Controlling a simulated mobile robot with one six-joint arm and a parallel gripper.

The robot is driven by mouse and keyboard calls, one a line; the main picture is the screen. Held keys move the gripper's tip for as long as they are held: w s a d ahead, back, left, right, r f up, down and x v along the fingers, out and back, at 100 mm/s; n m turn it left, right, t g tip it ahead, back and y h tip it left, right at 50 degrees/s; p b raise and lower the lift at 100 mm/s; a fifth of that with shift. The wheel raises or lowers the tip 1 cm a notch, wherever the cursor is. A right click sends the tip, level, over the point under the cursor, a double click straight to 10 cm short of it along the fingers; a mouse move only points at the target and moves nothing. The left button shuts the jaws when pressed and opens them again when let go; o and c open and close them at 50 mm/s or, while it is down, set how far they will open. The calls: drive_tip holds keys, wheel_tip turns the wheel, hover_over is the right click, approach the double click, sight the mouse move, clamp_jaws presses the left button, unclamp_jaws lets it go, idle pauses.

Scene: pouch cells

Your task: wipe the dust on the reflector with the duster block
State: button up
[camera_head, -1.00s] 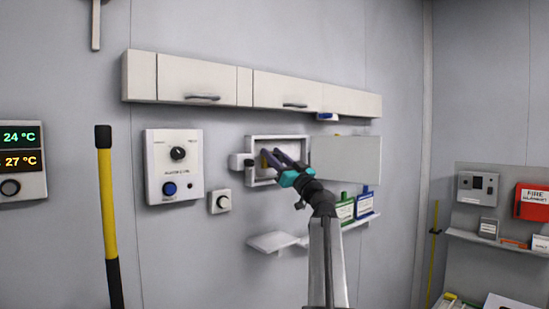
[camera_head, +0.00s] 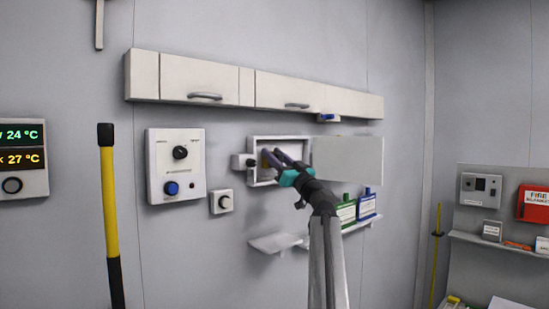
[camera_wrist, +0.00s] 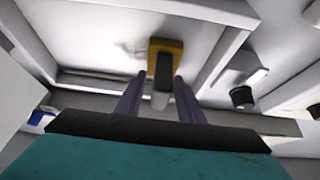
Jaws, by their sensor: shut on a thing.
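The duster block (camera_wrist: 166,50) has a yellow edge and a dark top, with a grey handle. My gripper (camera_wrist: 160,88) is shut on this handle, its two purple fingers on either side. The block is inside a shallow white open box on the wall and appears against or very close to its pale back surface (camera_wrist: 95,30), which seems to be the reflector. A grey dust smudge (camera_wrist: 131,48) shows just left of the block. In the head view my gripper (camera_head: 276,158) reaches into the box (camera_head: 280,138), and the arm hides part of it. Contact cannot be told for sure.
An open door panel (camera_head: 346,160) stands right of the box. Wall cabinets (camera_head: 250,82) hang above. Below are a shelf (camera_head: 278,243) and green and blue bottles (camera_head: 366,203). A control panel (camera_head: 176,166) is further left.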

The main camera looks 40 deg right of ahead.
drive_tip(key=shift+s+d+f+b, duration=0.15)
drive_tip(key=shift+d+b, duration=1.3)
drive_tip(key=shift+b, duration=0.3)
drive_tip(key=shift+d+b, duration=0.3)
drive_tip(key=d+b, duration=0.3)
drive_tip(key=shift+d+b, duration=0.3)
drive_tip(key=shift+b, duration=0.3)
drive_tip(key=shift+b, duration=0.75)
